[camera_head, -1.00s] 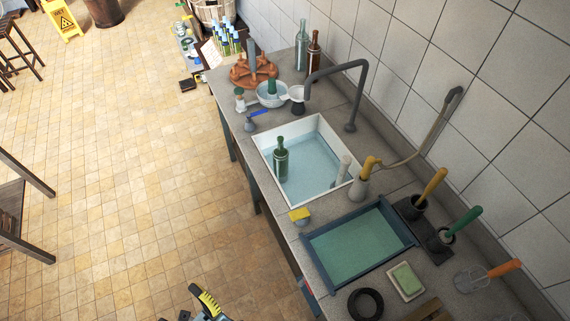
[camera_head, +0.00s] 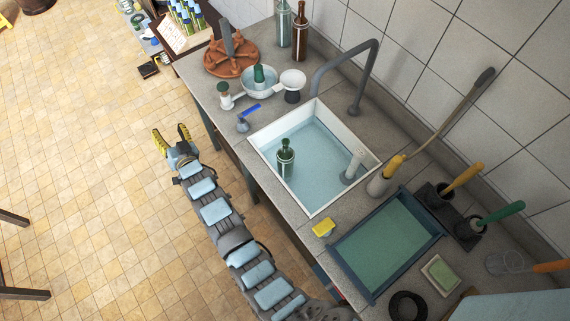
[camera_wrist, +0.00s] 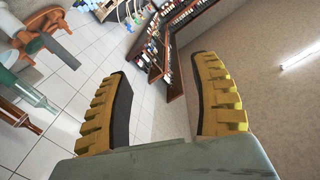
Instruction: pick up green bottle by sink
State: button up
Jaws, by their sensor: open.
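A dark green bottle (camera_head: 286,160) stands upright in the white sink (camera_head: 262,148), which holds pale blue water. A tall grey-green bottle (camera_head: 283,28) stands at the back of the counter beside a brown bottle (camera_head: 300,30). In the wrist view the grey-green bottle (camera_wrist: 28,90) and the brown bottle (camera_wrist: 22,118) show at the left edge. My gripper (camera_head: 171,137) is open and empty, left of the counter and apart from every bottle. Its two yellow-padded fingers (camera_wrist: 163,75) stand wide apart in the wrist view.
A grey tap (camera_head: 350,70) arches at the sink's back. A terracotta rack (camera_head: 231,62), white bowl (camera_head: 261,84) and blue-handled brush (camera_head: 245,120) stand beyond the sink. A yellow sponge (camera_head: 323,228) and blue tray (camera_head: 350,262) lie nearer.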

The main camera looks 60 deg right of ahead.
jog(key=s+d+f+m+g+y, duration=0.1)
jog(key=d+f+m+g, duration=0.15)
jog(key=d, duration=0.35)
jog(key=s+d+f+m+g, duration=0.1)
jog(key=s+d+f+g, duration=0.15)
jog(key=d, duration=0.35)
jog(key=m+g+y+p, duration=0.1)
jog(key=m+g+y, duration=0.5)
jog(key=g+y, duration=0.3)
send_over(284, 140)
jog(key=a, duration=0.1)
jog(key=shift+f+g+h, duration=0.5)
jog(key=shift+f+h, duration=0.2)
jog(key=shift+f, duration=2.7)
jog(key=shift+s+f, duration=0.15)
jog(key=shift+f, duration=0.75)
jog(key=shift+s+f, duration=0.1)
jog(key=shift+f, duration=0.75)
jog(key=shift+f, duration=0.1)
jog(key=shift+f, duration=0.1)
